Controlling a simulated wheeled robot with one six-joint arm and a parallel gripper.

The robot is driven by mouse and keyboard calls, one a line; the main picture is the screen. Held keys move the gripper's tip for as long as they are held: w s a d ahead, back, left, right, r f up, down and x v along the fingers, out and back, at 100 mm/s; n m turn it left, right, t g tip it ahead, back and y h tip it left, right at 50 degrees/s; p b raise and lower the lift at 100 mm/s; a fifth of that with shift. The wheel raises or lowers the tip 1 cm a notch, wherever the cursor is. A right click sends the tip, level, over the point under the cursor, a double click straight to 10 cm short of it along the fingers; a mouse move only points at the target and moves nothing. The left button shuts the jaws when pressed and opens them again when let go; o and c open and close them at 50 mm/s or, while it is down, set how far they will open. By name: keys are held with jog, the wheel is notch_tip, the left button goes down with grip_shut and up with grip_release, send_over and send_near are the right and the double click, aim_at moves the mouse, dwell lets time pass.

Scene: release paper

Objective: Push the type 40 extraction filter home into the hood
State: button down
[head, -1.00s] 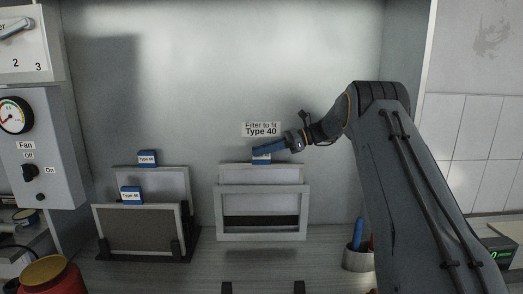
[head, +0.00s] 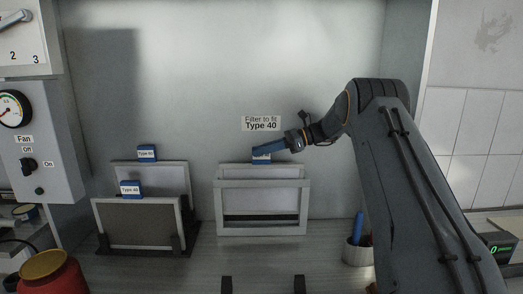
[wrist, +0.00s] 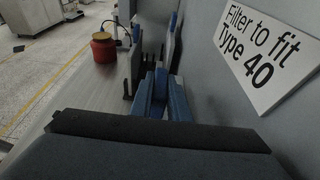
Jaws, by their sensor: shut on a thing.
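The extraction filter (head: 262,172), a pale panel with a light frame, stands upright in the light slot frame (head: 305,210) on the hood's back wall. Its top edge shows above the slot frame's top bar. A thin dark band (head: 262,218) shows below the panel in the frame's window. My gripper (head: 262,153) is shut on the blue tab (head: 261,159) at the filter's top, coming from the right. The sign "Filter to fit Type 40" (head: 261,124) is on the wall just above.
A dark rack (head: 185,245) at left holds a grey front filter (head: 140,225) and a paler one (head: 175,178) behind, both blue-tabbed. A pen cup (head: 357,252) stands right of the slot frame, near my arm. A red jar (head: 48,275) stands front left.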

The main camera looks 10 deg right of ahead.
aim_at(275, 164)
notch_tip(275, 164, down, 7)
jog(key=b, duration=0.2)
jog(key=shift+b, duration=0.3)
dwell(2.3)
jog(key=c, duration=1.6)
grip_release()
jog(key=shift+d, duration=0.1)
jog(key=b+v, duration=0.3)
jog(key=v, duration=0.4)
jog(key=shift+s+d+r, duration=0.1)
jog(key=shift+d+r, duration=0.05)
jog(key=shift+d, duration=0.1)
jog(key=shift+a, duration=0.1)
